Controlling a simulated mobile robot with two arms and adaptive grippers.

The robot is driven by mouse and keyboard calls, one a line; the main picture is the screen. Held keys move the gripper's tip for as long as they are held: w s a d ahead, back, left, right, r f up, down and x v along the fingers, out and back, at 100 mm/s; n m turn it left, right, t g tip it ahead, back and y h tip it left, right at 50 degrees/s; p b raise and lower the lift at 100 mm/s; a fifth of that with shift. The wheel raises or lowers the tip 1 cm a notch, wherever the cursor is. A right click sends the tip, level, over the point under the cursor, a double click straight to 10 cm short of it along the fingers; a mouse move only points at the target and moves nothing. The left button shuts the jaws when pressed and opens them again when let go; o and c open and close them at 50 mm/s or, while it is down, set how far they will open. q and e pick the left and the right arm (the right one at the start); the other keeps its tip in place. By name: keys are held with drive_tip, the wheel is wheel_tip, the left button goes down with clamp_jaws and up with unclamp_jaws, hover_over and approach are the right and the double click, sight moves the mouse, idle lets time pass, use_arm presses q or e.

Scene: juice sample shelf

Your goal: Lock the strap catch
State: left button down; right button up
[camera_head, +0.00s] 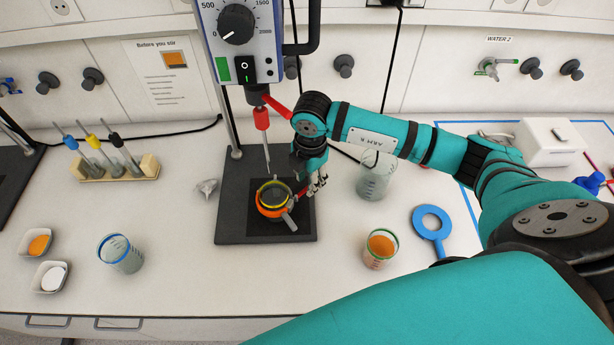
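A vessel with a yellow rim (273,184) stands on the dark base plate (232,218) of the overhead stirrer. An orange strap (268,212) goes around it. A grey catch lever (290,222) sticks out from the strap at its front right. I cannot tell whether the catch is locked. My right gripper (318,186) points down just right of the vessel, close to the strap. Its fingers are small and partly hidden by its wrist. I cannot tell whether they are open or touch the strap. My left gripper is not in view.
The stirrer's red-collared shaft (262,122) hangs above the vessel. A clear beaker (374,178) stands behind right of the gripper. A blue-rimmed beaker (120,254) stands left.

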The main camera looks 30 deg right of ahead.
drive_tip(key=shift+f, duration=0.9)
clamp_jaws()
